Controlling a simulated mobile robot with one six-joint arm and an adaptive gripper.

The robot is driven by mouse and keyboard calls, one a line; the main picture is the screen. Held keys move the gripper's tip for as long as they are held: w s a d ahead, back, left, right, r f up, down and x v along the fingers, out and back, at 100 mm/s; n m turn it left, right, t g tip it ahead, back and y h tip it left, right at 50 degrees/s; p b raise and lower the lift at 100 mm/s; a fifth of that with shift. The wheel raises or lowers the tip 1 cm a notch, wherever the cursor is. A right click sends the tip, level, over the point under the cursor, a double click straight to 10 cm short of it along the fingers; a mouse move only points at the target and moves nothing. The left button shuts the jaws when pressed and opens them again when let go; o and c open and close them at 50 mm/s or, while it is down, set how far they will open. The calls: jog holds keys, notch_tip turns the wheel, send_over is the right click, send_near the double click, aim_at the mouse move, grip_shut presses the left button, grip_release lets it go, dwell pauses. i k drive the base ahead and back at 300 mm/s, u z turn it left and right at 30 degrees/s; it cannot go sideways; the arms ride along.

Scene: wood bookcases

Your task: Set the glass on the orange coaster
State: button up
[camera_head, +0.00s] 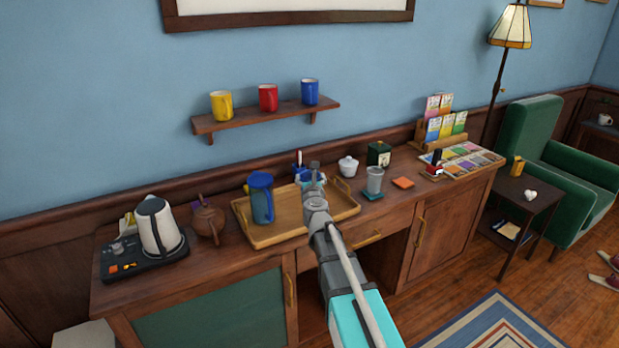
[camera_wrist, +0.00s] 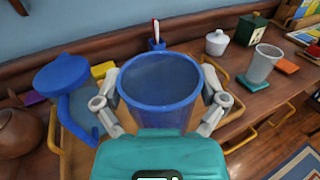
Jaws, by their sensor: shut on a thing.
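My gripper (camera_wrist: 160,98) is shut on a blue-rimmed, see-through cup (camera_wrist: 160,78), its fingers on either side of it. In the head view my gripper (camera_head: 312,180) is over the wooden tray, and the cup is mostly hidden by the arm. A grey glass (camera_head: 374,178) stands upright on a teal coaster (camera_head: 373,195); it also shows in the wrist view (camera_wrist: 263,64). The orange coaster (camera_head: 403,183) lies bare to its right, and in the wrist view (camera_wrist: 286,66) it is partly behind the glass.
The tray (camera_head: 280,238) holds a lidded blue pitcher (camera_head: 262,202). A small blue pot (camera_wrist: 157,45) stands behind the cup. A white lidded pot (camera_head: 348,166) and a green tin (camera_head: 379,154) stand behind the glass. A kettle (camera_head: 158,228) and teapot (camera_head: 208,221) are left.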

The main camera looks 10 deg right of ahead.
aim_at(404, 182)
jog(key=k, duration=1.3)
jog(key=z, duration=0.15)
jog(key=i, duration=0.6)
jog(key=z, duration=0.6)
jog(key=i, duration=1.3)
jog(key=u, duration=0.15)
